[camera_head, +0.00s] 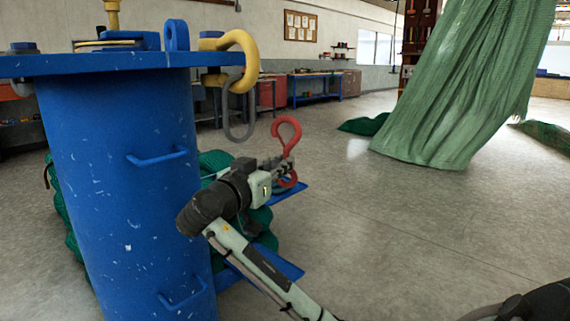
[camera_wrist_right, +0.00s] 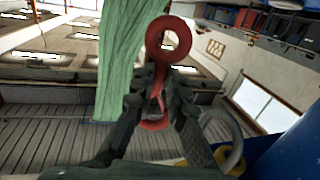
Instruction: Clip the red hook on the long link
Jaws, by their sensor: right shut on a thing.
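The red hook (camera_head: 289,149) is upright between the fingers of my right gripper (camera_head: 280,168), which is shut on its middle. Its curved top stands above the fingers and its lower end shows below them. In the right wrist view the hook (camera_wrist_right: 184,40) shows a round red eye beyond the fingertips (camera_wrist_right: 157,92). The long link (camera_head: 228,125), a grey oblong ring, hangs from a yellow shackle (camera_head: 252,62) at the blue drum's rim. The hook is to the right of the link and apart from it. The link also shows at lower right in the wrist view (camera_wrist_right: 238,150). My left gripper is not in view.
The blue drum (camera_head: 115,180), with a wide top plate and side handles, stands just left of my right arm. Green netting (camera_head: 215,160) lies behind it. A green net (camera_head: 470,90) hangs at the back right. The floor to the right is mostly clear.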

